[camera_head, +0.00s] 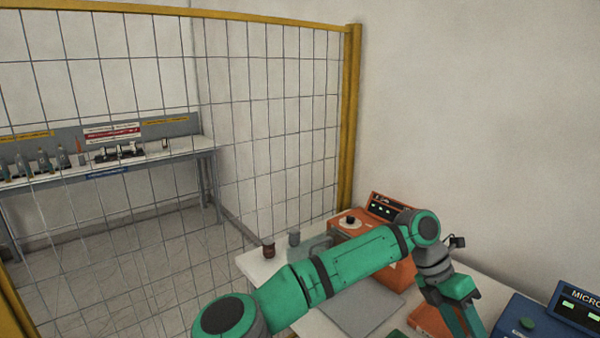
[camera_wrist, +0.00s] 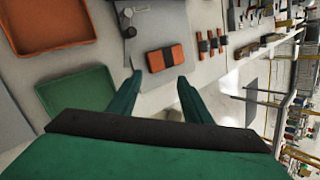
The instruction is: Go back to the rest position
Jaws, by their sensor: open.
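My green arm reaches across the table in the head view, and my gripper (camera_head: 468,318) hangs at its end at the lower right, its tips cut off by the frame edge. In the wrist view my gripper (camera_wrist: 158,84) shows two green fingers spread apart with nothing between them. An orange block with dark bands (camera_wrist: 165,58) lies on a grey mat (camera_wrist: 175,25) just beyond the fingertips and apart from them.
An orange tray (camera_wrist: 45,25) and a green tray (camera_wrist: 75,93) lie left in the wrist view. An orange device (camera_head: 350,222) and a blue device (camera_head: 530,325) stand on the table. A yellow-framed mesh fence (camera_head: 350,110) rises behind, with a far bench (camera_head: 190,148) beyond it.

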